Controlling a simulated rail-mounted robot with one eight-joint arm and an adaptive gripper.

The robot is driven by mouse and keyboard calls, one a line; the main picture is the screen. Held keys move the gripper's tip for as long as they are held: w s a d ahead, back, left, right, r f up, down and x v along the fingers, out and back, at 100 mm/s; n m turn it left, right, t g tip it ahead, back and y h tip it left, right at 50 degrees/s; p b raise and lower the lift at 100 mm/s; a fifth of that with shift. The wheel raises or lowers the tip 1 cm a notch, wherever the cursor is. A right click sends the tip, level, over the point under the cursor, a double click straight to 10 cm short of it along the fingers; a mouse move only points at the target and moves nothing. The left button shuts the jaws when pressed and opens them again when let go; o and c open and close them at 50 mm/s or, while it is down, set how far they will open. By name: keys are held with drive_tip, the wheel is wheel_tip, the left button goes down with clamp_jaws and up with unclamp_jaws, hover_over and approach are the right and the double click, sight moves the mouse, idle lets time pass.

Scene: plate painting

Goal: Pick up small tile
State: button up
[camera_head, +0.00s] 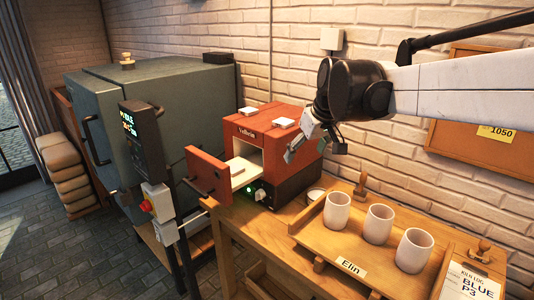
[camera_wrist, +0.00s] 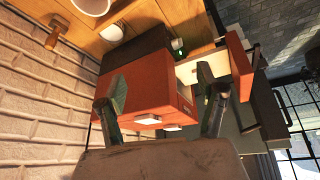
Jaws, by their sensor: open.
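A white slab (camera_head: 240,168) lies in the box's open front; I cannot tell which piece is the task's small tile. My gripper (camera_head: 314,148) hangs by the right side of the red box, fingers apart and empty. In the wrist view my gripper (camera_wrist: 166,92) has the red box between and beyond its fingers.
The red box's door (camera_head: 207,175) stands open to the left. A tray (camera_head: 318,240) with three white cups stands at the right on the wooden table. A large grey kiln (camera_head: 178,120) is at the left. A brick wall (camera_head: 460,120) is close behind.

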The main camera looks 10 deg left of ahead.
drive_tip(key=w+a+n+g+p, duration=0.15)
drive_tip(key=w+a+p, duration=0.25)
drive_tip(key=w+a, duration=0.55)
drive_tip(key=n+y+p, duration=0.1)
drive_tip(key=n+p, duration=0.2)
drive_tip(key=p, duration=0.1)
hover_over(234, 168)
drive_tip(key=s+d, duration=0.1)
drive_tip(key=d, duration=0.1)
drive_tip(key=shift+g, duration=0.35)
wheel_tip(234, 168, down, 11)
drive_tip(key=shift+s+d+r, duration=0.15)
drive_tip(key=shift+p+x, duration=0.7)
drive_tip(key=shift+x, duration=1.95)
drive_tip(key=shift+s, duration=0.15)
drive_tip(key=c, duration=1.4)
drive_tip(key=shift+r, duration=0.1)
drive_tip(key=shift+r, duration=0.1)
